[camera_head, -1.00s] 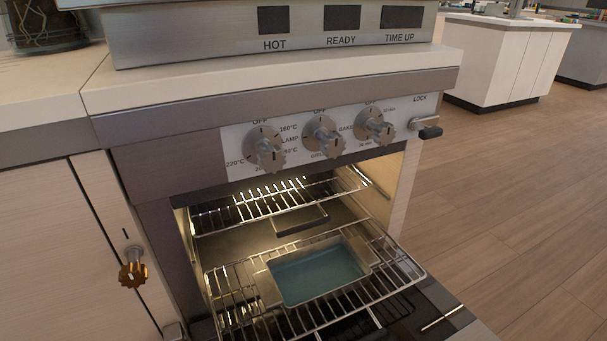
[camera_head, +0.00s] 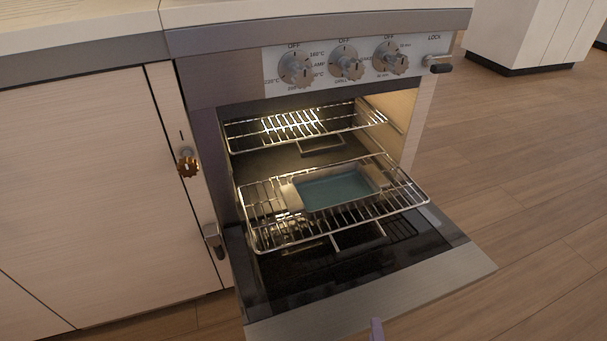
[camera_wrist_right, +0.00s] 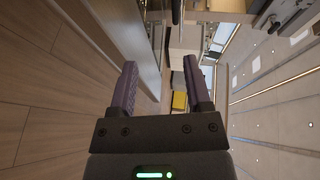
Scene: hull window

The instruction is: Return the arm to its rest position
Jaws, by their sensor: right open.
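My right gripper (camera_wrist_right: 160,64) is open and empty in the right wrist view, with its two purple fingers apart. My left gripper is in neither view. The rest of my right arm is hidden in the head view.
The oven door (camera_head: 370,304) is folded down. A pulled-out wire rack (camera_head: 408,186) bears a metal tray (camera_head: 340,190) with a blue-green inside. An upper rack (camera_head: 245,138) sits in the oven. Wooden floor (camera_head: 530,190) is clear at right.

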